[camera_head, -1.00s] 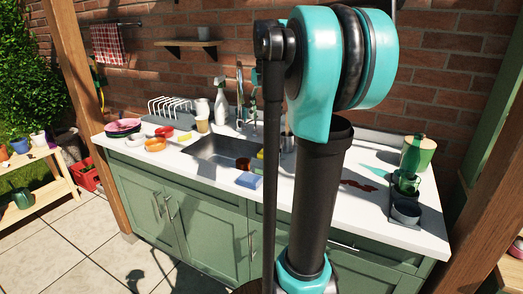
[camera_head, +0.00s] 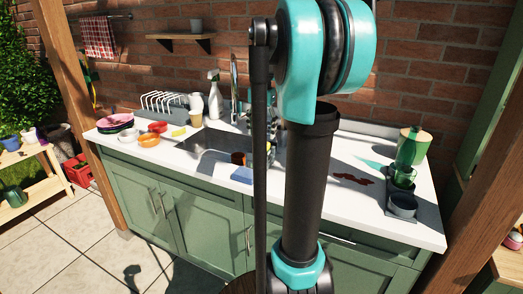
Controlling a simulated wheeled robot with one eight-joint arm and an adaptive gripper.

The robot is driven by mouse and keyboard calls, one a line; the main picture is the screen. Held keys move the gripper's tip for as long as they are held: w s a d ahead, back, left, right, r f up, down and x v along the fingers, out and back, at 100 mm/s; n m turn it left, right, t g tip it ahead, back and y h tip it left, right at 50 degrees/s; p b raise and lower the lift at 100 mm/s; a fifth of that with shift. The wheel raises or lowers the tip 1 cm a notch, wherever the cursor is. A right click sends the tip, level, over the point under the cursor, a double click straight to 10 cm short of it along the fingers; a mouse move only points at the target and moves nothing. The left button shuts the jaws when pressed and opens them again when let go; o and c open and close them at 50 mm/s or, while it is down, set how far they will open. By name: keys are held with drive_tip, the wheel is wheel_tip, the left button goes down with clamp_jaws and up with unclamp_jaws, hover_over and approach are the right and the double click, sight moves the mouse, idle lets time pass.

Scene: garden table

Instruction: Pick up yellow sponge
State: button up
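A small yellow item (camera_head: 178,131) lies on the white counter (camera_head: 345,210), left of the sink (camera_head: 205,143) and close to the bowls. It may be the yellow sponge, but it is too small to be sure. A blue block like a sponge (camera_head: 242,174) lies at the counter's front edge, right of the sink. My arm stands upright in front of the counter and hides part of it. My gripper is not in view.
Orange (camera_head: 149,140) and red (camera_head: 158,127) bowls, pink plates (camera_head: 115,120) and a dish rack (camera_head: 165,102) stand on the left. A spray bottle (camera_head: 214,98) stands behind the sink.

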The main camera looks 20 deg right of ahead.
sight(262, 145)
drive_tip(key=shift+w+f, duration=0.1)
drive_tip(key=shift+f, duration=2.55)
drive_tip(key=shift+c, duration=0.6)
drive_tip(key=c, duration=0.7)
